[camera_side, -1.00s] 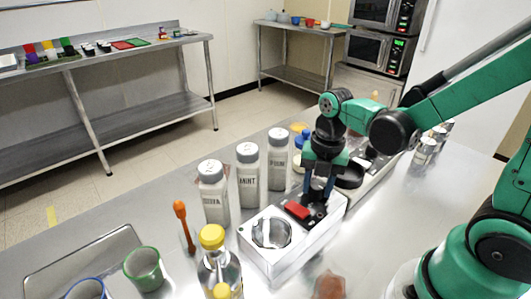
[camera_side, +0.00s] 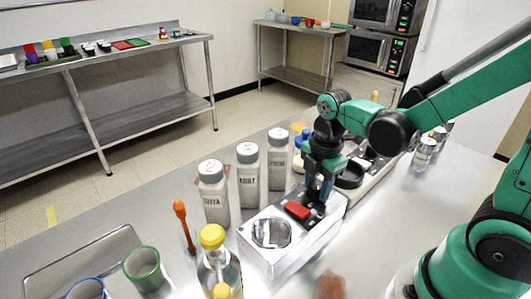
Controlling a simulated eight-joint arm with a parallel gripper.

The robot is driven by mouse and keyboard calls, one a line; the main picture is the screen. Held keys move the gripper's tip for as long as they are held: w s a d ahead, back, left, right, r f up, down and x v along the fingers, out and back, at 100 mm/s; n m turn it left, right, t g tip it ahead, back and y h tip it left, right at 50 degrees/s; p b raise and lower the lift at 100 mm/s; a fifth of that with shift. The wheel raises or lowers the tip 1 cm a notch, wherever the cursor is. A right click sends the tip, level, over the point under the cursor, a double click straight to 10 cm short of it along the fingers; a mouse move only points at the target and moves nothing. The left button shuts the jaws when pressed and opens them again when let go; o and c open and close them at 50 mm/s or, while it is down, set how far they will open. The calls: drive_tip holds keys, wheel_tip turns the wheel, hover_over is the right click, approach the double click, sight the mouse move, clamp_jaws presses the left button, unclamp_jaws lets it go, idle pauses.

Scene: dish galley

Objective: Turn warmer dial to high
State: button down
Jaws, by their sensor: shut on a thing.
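The warmer (camera_side: 285,258) is a silver box in the middle of the steel table, with a round well (camera_side: 271,233) and a red switch (camera_side: 297,211) on top. My gripper (camera_side: 320,193) points down at the far right part of the warmer's top, just behind the red switch.
Several white labelled shaker bottles (camera_side: 249,178) stand behind the warmer. A yellow-capped bottle (camera_side: 214,270) is close in front at left, near an orange-handled tool (camera_side: 182,217). A green-rimmed cup (camera_side: 144,268) and a tray (camera_side: 75,268) are at lower left.

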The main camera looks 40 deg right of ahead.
drive_tip(key=m, duration=0.4)
drive_tip(key=shift+m, duration=0.4)
drive_tip(key=m, duration=0.8)
drive_tip(key=shift+h, duration=0.3)
drive_tip(key=m, duration=0.4)
drive_tip(key=shift+m+g, duration=0.3)
drive_tip(key=m, duration=0.3)
drive_tip(key=shift+m, duration=0.3)
drive_tip(key=m, duration=0.4)
drive_tip(key=shift+w+m, duration=0.1)
drive_tip(key=shift+m, duration=0.2)
drive_tip(key=m, duration=0.4)
drive_tip(key=shift+m+g, duration=0.3)
drive_tip(key=shift+m, duration=1.8)
